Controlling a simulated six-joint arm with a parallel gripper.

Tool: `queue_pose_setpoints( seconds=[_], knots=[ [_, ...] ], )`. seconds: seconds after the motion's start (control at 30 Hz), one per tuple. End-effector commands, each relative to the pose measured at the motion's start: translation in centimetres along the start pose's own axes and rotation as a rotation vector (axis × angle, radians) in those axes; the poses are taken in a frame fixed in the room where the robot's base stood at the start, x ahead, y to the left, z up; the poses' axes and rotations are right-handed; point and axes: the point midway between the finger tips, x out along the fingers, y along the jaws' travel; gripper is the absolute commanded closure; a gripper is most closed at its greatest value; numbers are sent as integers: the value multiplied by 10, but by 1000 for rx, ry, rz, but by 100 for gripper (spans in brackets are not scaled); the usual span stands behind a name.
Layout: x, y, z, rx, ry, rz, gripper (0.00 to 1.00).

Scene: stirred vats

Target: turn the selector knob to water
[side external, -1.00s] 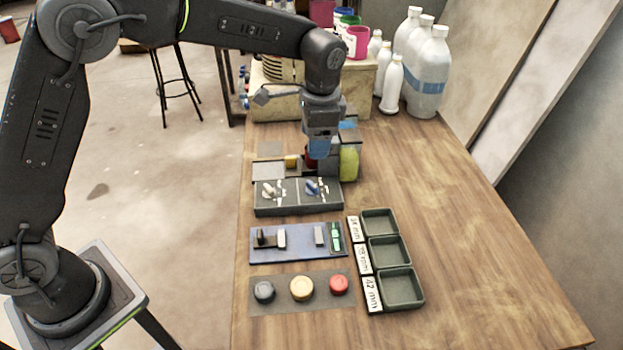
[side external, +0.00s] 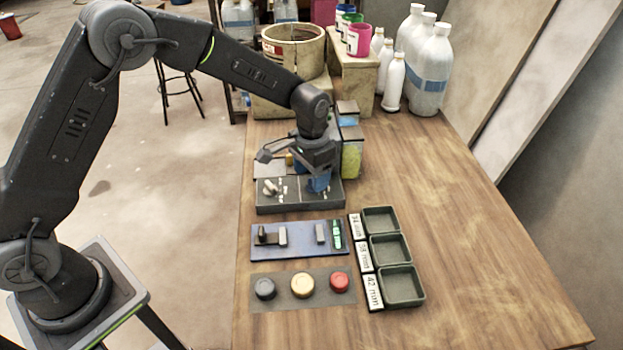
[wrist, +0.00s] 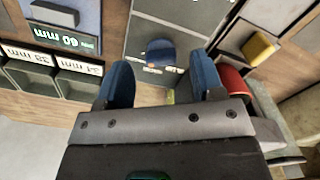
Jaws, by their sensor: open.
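A grey panel (side external: 262,206) on the bench carries two knobs with white markings around them. The white knob (side external: 270,187) is on the left. In the wrist view the blue knob (wrist: 160,50) sits just beyond and between the fingertips of my gripper (wrist: 162,75). My gripper is open, points down over the panel's right half and holds nothing. I cannot tell whether the fingers touch the knob. The markings are too small to read.
A yellow-green container (side external: 351,160) stands close behind the panel at right. A red cylinder (wrist: 232,80) and a yellow block (wrist: 260,47) are near the fingers. In front lie a blue board (side external: 300,241), round buttons and labelled trays (side external: 402,286). The bench's right side is clear.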

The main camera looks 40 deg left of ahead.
Motion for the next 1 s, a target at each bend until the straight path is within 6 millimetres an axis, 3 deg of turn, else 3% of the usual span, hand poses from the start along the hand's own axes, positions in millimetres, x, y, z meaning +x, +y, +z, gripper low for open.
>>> queue_pose_setpoints(
  seconds=[0.2,0.53,1.0],
  knots=[
    [20,0,0,1,1,0,38],
    [22,0,0,1,1,0,39],
    [22,0,0,1,1,0,84]
  ],
)
